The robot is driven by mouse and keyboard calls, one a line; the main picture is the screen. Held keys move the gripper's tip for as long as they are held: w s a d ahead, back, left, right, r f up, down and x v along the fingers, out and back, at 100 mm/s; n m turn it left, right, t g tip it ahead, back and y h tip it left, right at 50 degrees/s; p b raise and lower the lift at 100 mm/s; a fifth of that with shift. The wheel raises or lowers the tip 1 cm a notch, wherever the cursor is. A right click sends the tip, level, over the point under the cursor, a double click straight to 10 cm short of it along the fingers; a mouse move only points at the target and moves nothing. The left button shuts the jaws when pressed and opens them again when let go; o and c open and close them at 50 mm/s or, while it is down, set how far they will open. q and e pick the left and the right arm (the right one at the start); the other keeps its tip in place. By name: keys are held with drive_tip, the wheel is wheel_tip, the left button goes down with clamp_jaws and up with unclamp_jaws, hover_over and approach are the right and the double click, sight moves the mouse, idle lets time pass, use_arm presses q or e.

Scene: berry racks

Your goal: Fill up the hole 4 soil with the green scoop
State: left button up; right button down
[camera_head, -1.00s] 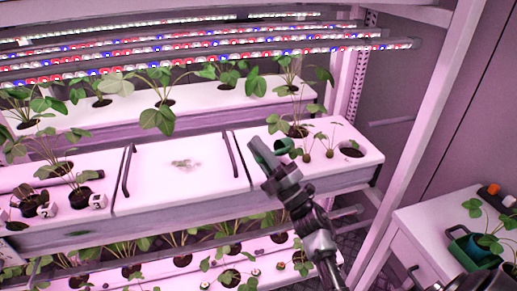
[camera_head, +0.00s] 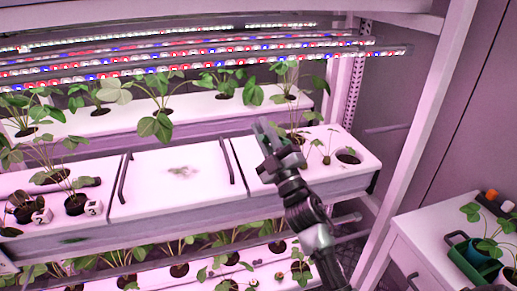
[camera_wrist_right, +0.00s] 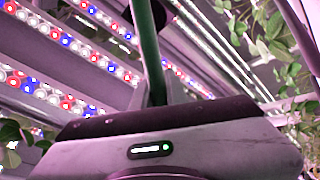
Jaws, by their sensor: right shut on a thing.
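My right gripper (camera_head: 275,147) is over the right-hand white planting panel (camera_head: 262,172) of the middle shelf, shut on the green scoop (camera_head: 264,128). In the right wrist view the scoop's green handle (camera_wrist_right: 148,50) runs up from between the fingers. The scoop's contents cannot be made out. A round dark hole (camera_head: 348,156) lies at the panel's right end, to the right of the gripper and apart from it; I cannot read a number there. The arm and gripper hide part of the panel. My left gripper is not in view.
Seedlings (camera_head: 325,148) stand beside the hole. A plain white lid (camera_head: 170,180) with black handles lies left of the panel. Numbered cubes (camera_head: 93,208) sit at the left. LED bars (camera_head: 200,60) hang above. A green container (camera_head: 472,262) stands on a side cabinet at the lower right.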

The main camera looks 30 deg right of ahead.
drive_tip(key=w+d+r+m+g+h+p, duration=0.1)
drive_tip(key=d+r+m+g+h+p, duration=0.1)
drive_tip(key=m+p, duration=0.5)
drive_tip(key=d+r+m+g+h+p, duration=0.2)
drive_tip(key=d+m+g+h+p, duration=0.2)
drive_tip(key=d+m+p, duration=0.3)
drive_tip(key=m+p, duration=0.1)
drive_tip(key=p, duration=0.3)
drive_tip(key=shift+w+d+r+h, duration=0.15)
drive_tip(key=shift+w+r+h, duration=0.15)
drive_tip(key=shift+w+r, duration=0.1)
drive_tip(key=shift+f, duration=0.1)
